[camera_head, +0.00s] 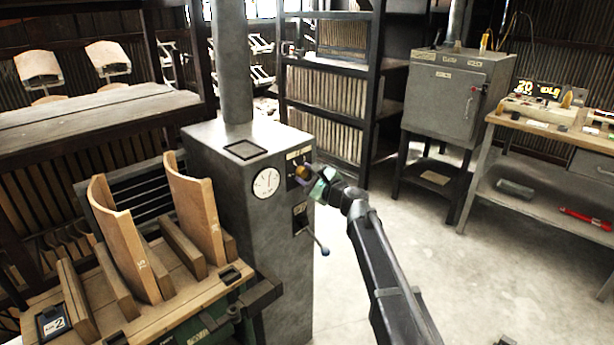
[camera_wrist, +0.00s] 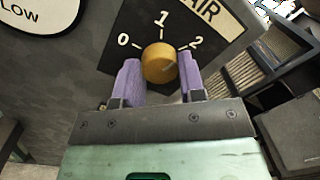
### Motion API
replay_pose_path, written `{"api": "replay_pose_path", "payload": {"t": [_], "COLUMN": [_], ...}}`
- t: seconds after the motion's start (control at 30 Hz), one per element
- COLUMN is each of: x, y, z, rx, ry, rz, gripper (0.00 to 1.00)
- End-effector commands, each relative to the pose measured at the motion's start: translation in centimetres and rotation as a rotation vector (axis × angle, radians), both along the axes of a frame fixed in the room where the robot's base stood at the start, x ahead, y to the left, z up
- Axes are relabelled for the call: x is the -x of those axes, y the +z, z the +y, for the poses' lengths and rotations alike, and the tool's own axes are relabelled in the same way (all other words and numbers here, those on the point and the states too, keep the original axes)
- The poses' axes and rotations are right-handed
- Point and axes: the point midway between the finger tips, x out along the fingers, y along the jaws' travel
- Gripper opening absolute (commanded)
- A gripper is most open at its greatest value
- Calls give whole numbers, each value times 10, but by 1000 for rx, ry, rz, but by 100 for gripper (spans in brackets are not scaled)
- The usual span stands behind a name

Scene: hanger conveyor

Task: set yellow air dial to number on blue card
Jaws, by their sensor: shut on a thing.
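The yellow air dial (camera_wrist: 160,63) is a round knob on a black plate (camera_wrist: 183,30) marked AIR, with 0, 1 and 2 around it. In the head view the dial (camera_head: 302,172) is on the front of the grey cabinet. My gripper (camera_wrist: 161,80) has its purple fingers on either side of the knob and is shut on it. A faint mark on the knob seems to lean up and right, toward 2, but I cannot tell its exact setting. The blue card (camera_head: 53,322) lies at the front left of the wooden bench and shows a 2.
A white gauge (camera_head: 266,183) is left of the dial, and a lever (camera_head: 317,242) hangs below it. Curved wooden pieces (camera_head: 195,209) stand on the bench (camera_head: 180,318). A grey oven-like box (camera_head: 450,92) and a side table (camera_head: 560,130) stand at the right. The floor between is clear.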

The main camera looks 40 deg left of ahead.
Motion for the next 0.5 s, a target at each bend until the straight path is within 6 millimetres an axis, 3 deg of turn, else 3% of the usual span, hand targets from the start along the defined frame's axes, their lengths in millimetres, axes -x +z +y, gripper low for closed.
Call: {"api": "replay_pose_path", "payload": {"t": [0.5], "x": [1], "y": [0], "z": [0], "rx": [-15], "ry": [-1], "rz": [288], "gripper": [13]}}
